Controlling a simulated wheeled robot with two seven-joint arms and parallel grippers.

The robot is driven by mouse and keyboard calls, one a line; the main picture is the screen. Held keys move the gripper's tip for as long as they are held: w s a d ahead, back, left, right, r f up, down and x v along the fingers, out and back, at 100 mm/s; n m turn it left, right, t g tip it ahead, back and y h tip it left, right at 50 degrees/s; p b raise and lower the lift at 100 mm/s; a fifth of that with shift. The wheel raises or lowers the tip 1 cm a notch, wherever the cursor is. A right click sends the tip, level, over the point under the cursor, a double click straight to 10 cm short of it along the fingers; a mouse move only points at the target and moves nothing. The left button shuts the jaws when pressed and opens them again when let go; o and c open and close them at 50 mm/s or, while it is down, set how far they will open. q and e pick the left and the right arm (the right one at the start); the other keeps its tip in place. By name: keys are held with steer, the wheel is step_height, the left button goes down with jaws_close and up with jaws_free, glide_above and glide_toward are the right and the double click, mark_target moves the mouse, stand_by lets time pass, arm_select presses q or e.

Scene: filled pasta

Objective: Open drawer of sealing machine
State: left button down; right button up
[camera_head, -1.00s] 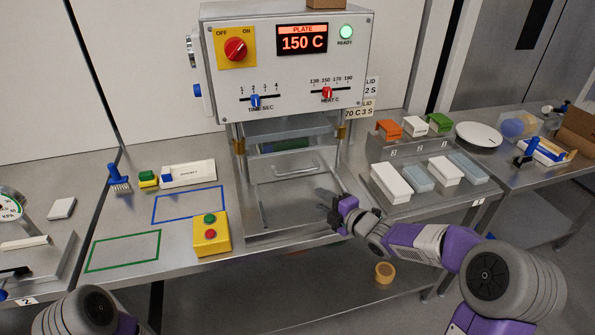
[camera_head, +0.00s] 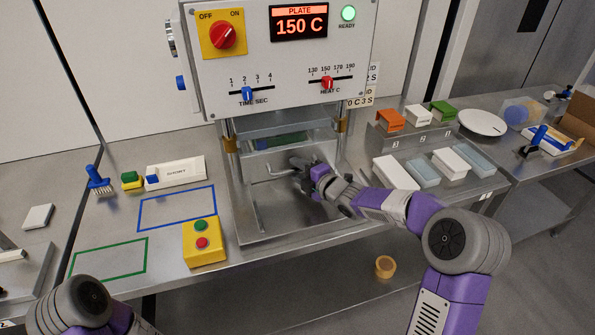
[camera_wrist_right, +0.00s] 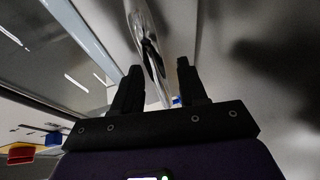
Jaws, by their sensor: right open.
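The sealing machine (camera_head: 225,75) stands at the back of the steel table. Below its heated plate is the drawer, with a curved metal bar handle (camera_head: 279,173) above the machine's steel base (camera_head: 262,222). My right gripper (camera_head: 298,165) is at the handle's right end, with its jaws open. In the right wrist view a shiny bar, which looks like the handle (camera_wrist_right: 145,32), runs between the two open fingers (camera_wrist_right: 158,67). I cannot tell whether either finger touches it. My left arm shows at the lower left, but its gripper is out of view.
A yellow button box (camera_head: 205,252) stands left of the machine's base. Green and blue outlined areas on the table are empty. A rack of coloured blocks and pale boxes (camera_head: 397,172) stands right of the machine, near my right forearm. A tape roll (camera_head: 385,266) lies on the lower shelf.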

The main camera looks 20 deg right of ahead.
steer(key=shift+w+a, duration=0.1)
steer(key=shift+w, duration=0.15)
jaws_close()
steer(key=shift+a+f, duration=0.1)
